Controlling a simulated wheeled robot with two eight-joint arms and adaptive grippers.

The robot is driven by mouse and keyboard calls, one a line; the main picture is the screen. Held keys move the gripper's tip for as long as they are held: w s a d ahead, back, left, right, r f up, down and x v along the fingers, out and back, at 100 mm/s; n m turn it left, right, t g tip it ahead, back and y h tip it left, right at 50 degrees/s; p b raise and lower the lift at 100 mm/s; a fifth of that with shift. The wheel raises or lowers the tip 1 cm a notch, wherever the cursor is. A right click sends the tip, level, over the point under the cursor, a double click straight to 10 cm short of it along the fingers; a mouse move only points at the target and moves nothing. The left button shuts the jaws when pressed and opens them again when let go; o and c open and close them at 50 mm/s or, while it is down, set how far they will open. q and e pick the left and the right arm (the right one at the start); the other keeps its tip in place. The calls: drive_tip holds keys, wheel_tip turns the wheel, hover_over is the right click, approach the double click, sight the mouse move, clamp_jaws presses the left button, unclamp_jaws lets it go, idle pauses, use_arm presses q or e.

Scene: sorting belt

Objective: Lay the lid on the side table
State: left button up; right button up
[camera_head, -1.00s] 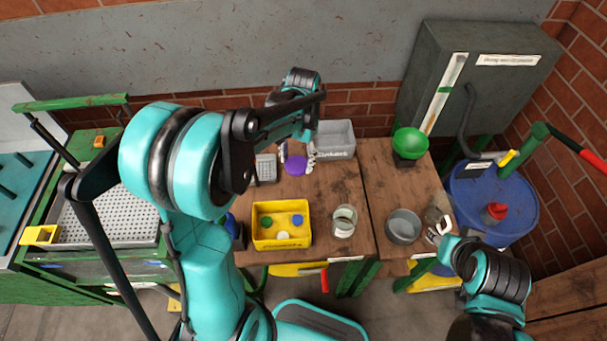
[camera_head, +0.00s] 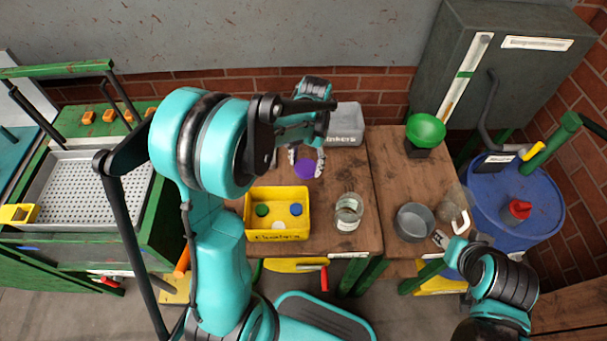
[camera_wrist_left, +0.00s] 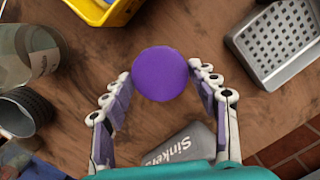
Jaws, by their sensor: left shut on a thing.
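The purple round lid (camera_head: 309,169) is between the fingers of my left gripper (camera_head: 307,160), over the left wooden table (camera_head: 330,228). In the left wrist view the lid (camera_wrist_left: 160,74) sits at the fingertips, a finger on either side, and the gripper (camera_wrist_left: 161,85) is shut on it. Its height above the wood is hard to judge. A second wooden table (camera_head: 395,180) stands to the right. My right gripper (camera_head: 456,240) is low at the right, by that table's front corner; its fingers are too small to read.
A yellow bin (camera_head: 276,235), glass jar (camera_head: 349,212) and grey "Sinkers" bin (camera_head: 345,126) stand on the left table. A grey pot (camera_head: 414,222), a clear jar (camera_head: 457,203) and a green bowl (camera_head: 426,130) are on the right table. A blue drum (camera_head: 520,215) stands beyond.

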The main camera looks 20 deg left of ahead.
sight(307, 166)
use_arm(q)
wheel_tip(307, 166, down, 5)
drive_tip(key=shift+r+b, duration=0.1)
drive_tip(key=shift+b, duration=0.75)
drive_tip(key=o, duration=0.7)
drive_tip(key=shift+c, duration=0.2)
